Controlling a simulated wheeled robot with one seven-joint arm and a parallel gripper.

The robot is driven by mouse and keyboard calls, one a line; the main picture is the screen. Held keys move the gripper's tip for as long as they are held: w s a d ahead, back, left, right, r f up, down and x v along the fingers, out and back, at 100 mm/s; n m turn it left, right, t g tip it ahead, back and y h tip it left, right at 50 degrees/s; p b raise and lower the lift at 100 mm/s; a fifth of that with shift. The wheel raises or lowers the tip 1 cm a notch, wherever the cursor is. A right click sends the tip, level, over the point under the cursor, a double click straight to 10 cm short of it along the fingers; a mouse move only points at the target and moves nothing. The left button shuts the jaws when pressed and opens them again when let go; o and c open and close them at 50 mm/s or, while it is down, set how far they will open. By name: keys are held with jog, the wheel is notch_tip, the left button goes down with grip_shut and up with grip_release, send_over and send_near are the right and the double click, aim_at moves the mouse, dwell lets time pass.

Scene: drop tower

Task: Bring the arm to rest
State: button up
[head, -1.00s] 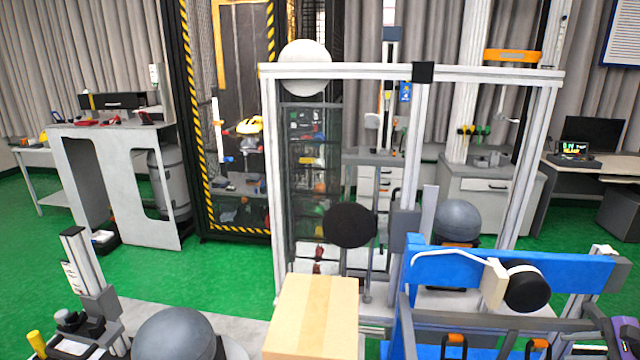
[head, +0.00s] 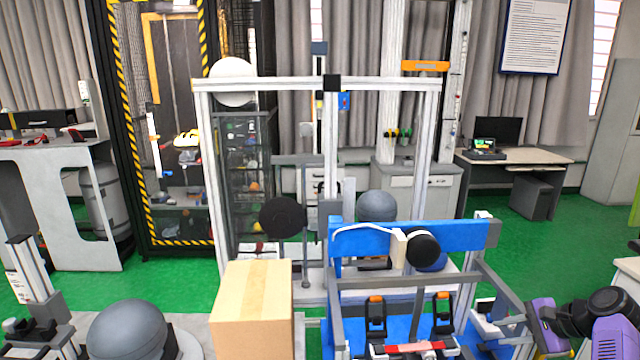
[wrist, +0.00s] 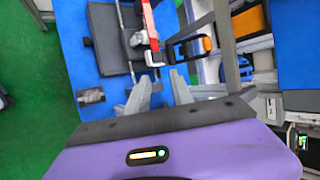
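My arm, purple and dark grey, shows at the lower right of the head view. In the wrist view my gripper (wrist: 160,86) has its two grey fingers apart, with no object held between them. It is over the blue drop-test rig (wrist: 90,45), close to a black-and-orange clamp (wrist: 190,45). In the head view the rig's blue panel (head: 465,236) is left of my arm. How far the fingertips are from the rig is hard to tell.
A cardboard box (head: 252,300) and a grey ball (head: 127,328) are in front. A silver frame (head: 210,190) stands behind the rig, with another grey ball (head: 377,206). A desk (head: 520,157) is at the back right. Green floor (head: 550,235) between is clear.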

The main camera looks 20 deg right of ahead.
jog(key=s+a+f+n+h, duration=0.25)
jog(key=s+a+f, duration=0.25)
jog(key=a+f, duration=0.4)
jog(key=s+a+f+n+h, duration=0.25)
jog(key=s+a+f, duration=0.25)
jog(key=a+f, duration=0.4)
jog(key=s+a+n+t, duration=0.1)
jog(key=s+a+n, duration=0.4)
jog(key=s+a, duration=0.55)
jog(key=s+a+r+n+t, duration=0.2)
jog(key=s+a+r+n, duration=0.1)
jog(key=r, duration=0.5)
jog(key=s+a+r+n+t+y, duration=0.1)
jog(key=s+a+r+n+t, duration=0.1)
jog(key=s+a+r, duration=0.4)
jog(key=s+a+r+n+t+y, duration=0.1)
jog(key=s+a+r+n, duration=0.3)
jog(key=s+r, duration=0.3)
notch_tip(320, 180, up, 4)
jog(key=shift+s+a+f+n+t, duration=0.1)
jog(key=shift+s+a+n+t, duration=0.05)
jog(key=shift+a+n+t, duration=0.2)
